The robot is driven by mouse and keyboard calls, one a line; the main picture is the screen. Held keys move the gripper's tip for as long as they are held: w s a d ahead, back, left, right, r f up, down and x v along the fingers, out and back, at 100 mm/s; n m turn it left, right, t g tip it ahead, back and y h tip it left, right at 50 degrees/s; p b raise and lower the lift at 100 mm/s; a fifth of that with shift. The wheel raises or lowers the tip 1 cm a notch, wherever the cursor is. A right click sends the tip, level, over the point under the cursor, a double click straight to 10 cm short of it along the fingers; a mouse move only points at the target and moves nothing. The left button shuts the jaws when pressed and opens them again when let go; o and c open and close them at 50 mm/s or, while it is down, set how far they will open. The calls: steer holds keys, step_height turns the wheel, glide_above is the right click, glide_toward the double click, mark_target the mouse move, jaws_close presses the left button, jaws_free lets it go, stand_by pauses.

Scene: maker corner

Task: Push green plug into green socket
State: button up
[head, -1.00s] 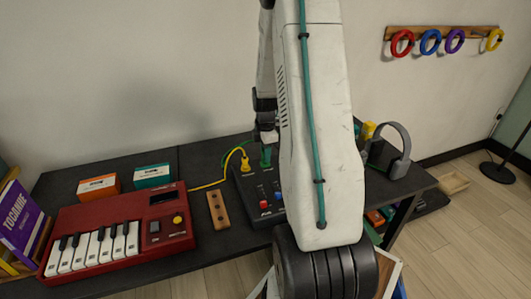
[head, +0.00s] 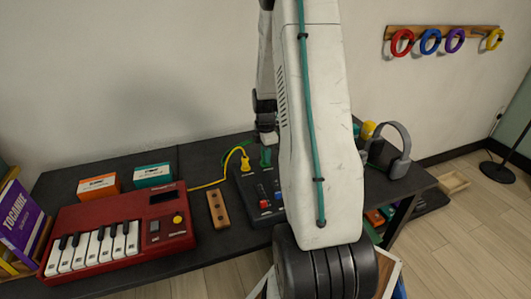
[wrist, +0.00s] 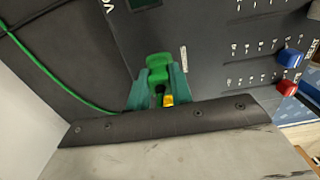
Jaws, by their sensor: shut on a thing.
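My gripper (wrist: 157,88) has teal fingers and is shut on the green plug (wrist: 158,66). In the wrist view the plug's green body stands out between the fingertips, over a dark panel. In the head view the green plug (head: 265,157) is at the back of the dark control box (head: 245,190), below my wrist. The green socket is hidden behind the plug and fingers. I cannot tell whether the plug's tip is in it.
A yellow plug (head: 245,163) with a yellow cable stands in the box, left of the green plug. Red and blue sliders (wrist: 290,57) lie on the panel. A green cable (wrist: 62,75) runs at left. A red keyboard (head: 120,232) and headphones (head: 398,150) flank the box.

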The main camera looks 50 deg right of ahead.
steer(key=shift+f, duration=0.3)
steer(key=o, duration=1)
steer(key=shift+r, duration=0.15)
step_height(320, 180, up, 8)
steer(key=shift+f, duration=0.2)
